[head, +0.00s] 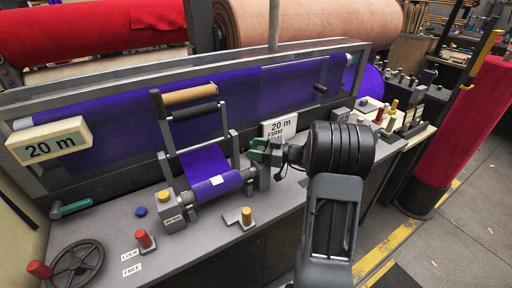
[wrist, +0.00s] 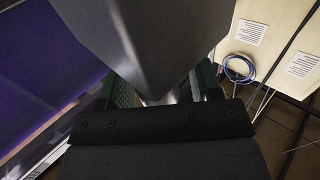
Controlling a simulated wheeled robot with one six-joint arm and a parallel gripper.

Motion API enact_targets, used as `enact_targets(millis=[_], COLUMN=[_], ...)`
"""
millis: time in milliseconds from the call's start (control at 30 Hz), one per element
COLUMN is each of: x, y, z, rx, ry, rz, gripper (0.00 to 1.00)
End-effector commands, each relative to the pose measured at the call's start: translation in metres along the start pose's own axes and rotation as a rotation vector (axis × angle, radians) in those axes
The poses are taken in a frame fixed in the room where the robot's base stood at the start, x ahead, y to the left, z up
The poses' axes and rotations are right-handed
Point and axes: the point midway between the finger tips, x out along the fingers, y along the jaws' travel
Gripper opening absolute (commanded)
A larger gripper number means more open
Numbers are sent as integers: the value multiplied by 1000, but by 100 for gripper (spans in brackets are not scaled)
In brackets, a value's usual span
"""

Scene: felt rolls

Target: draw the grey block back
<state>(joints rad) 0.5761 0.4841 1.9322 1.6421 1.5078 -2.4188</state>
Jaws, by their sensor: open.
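My gripper (head: 262,151) has green fingers and is open, at the right end of the small purple felt roll (head: 218,184) on the bench. A grey block (head: 262,177) sits at that end of the roll, just below the fingers. In the wrist view, a large dark grey body (wrist: 150,40), which looks like this block, fills the space ahead of and between the two green fingers (wrist: 165,90). Whether the fingers touch it I cannot tell. Part of the block is hidden by the gripper in the head view.
Bare bench (head: 200,245) shows toward the front.

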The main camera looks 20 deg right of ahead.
Motion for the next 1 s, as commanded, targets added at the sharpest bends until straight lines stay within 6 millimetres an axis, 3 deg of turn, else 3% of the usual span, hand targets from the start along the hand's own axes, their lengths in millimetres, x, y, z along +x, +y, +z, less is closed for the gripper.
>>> enact_targets(millis=[367, 1000], x=[4, 3], y=[0, 0], z=[0, 0], rx=[0, 0], ry=[0, 0], rz=[0, 0], gripper=[58, 0])
